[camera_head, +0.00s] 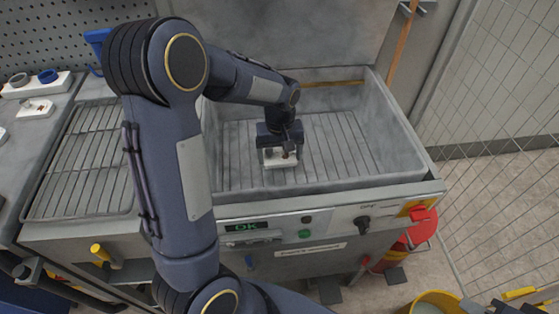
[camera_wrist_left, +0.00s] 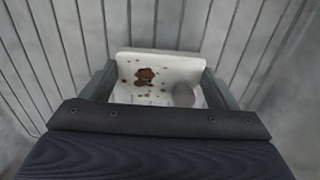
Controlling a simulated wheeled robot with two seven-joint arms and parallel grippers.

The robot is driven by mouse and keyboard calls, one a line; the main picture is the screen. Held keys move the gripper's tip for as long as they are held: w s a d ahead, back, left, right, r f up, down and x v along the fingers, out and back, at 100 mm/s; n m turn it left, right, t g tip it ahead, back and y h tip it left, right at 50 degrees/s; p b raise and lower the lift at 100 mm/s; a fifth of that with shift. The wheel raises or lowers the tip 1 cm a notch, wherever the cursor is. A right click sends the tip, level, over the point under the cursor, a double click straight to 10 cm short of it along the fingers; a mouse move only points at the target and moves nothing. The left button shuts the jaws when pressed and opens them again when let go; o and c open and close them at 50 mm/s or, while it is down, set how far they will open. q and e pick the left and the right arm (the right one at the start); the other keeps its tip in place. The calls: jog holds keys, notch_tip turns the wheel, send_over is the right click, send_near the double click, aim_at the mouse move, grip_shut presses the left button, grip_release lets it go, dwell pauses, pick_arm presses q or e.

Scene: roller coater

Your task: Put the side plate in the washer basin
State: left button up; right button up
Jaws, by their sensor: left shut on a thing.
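The side plate (camera_head: 271,161) is a small white block-like part with brown stains and a grey round spot. It also shows close up in the left wrist view (camera_wrist_left: 130,68). My left gripper (camera_head: 281,152) is shut on it, one finger at each side. The plate is inside the grey washer basin (camera_head: 395,140), low over the slatted floor near the front wall. I cannot tell whether it touches the slats. My right gripper is not in view.
A wire rack (camera_head: 85,160) lies left of the basin. White parts with blue and grey rings (camera_head: 35,87) lie at the far left. The front panel has a green display (camera_head: 243,227) and knobs.

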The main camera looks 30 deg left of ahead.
aim_at(280, 158)
pick_arm(q)
jog(key=shift+f, duration=1.4)
jog(key=shift+f, duration=0.15)
jog(key=o, duration=1)
jog(key=shift+r, duration=0.25)
notch_tip(280, 158, up, 12)
jog(key=p, duration=0.1)
jog(key=shift+p, duration=0.3)
jog(key=shift+s+f, duration=0.1)
